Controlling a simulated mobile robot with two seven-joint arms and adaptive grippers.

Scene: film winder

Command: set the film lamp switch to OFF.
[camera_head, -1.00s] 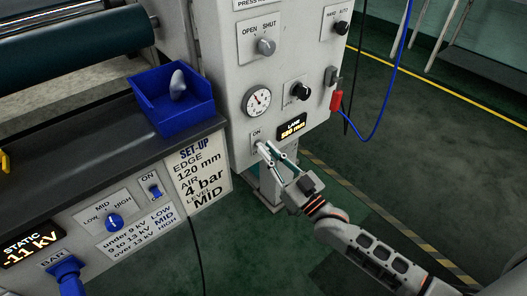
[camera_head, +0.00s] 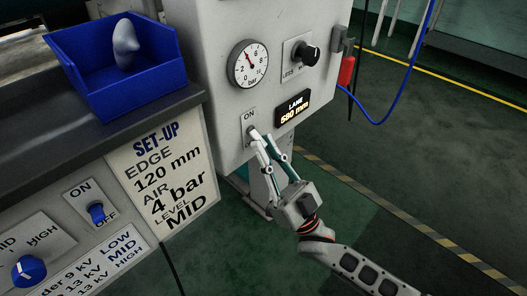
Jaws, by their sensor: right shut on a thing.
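A small switch (camera_head: 250,130) sits under an ON label low on the grey machine cabinet. My right gripper (camera_head: 257,138) is at this switch, its fingertips shut on its lever, covering most of it and the lower part of its plate. I cannot read the lever's position or any lamp name there. My right arm reaches in from the lower right. My left gripper is out of view.
The cabinet also carries a pressure gauge (camera_head: 248,64), a black knob (camera_head: 306,54) and a lane display (camera_head: 292,110). Left are a blue bin (camera_head: 110,95) holding a grey object (camera_head: 125,45), and a blue ON/OFF switch (camera_head: 96,212). Green floor lies open at right.

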